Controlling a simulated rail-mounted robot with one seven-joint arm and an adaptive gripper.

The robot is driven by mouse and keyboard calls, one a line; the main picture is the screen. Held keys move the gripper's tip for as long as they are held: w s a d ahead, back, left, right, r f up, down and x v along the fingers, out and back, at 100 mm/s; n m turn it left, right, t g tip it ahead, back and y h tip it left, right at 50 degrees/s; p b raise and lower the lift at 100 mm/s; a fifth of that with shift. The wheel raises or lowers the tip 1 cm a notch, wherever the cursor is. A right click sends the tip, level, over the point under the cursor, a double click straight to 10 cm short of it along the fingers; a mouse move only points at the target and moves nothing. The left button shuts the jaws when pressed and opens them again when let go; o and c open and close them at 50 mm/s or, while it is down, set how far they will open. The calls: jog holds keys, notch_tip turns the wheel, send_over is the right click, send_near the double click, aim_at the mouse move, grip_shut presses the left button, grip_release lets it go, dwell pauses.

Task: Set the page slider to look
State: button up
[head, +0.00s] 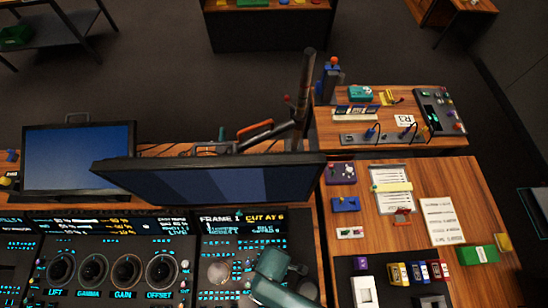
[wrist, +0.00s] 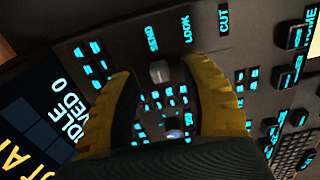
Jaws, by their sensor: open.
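The page slider's grey cap (wrist: 160,70) shows in the wrist view on the dark panel, nearest the printed word SEND (wrist: 152,38). The word LOOK (wrist: 186,29) is up and to the right of the cap, and CUT (wrist: 223,20) is further right. My gripper (wrist: 158,78) is open, with its two yellow-and-black fingers on either side of the cap. I cannot tell how high the fingertips are above the panel or whether they touch the cap. In the head view my arm covers this part of the control panel (head: 236,240).
Lit cyan keys surround the cap, and a small bluish knob (wrist: 173,134) is below it. In the head view a large monitor (head: 215,181) stands behind the panel. A grey trackball (head: 218,271) is left of my arm. A wooden table (head: 480,205) with loose items is at right.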

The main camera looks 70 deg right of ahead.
jog(key=shift+f, duration=0.7)
jog(key=shift+c, duration=0.2)
grip_shut()
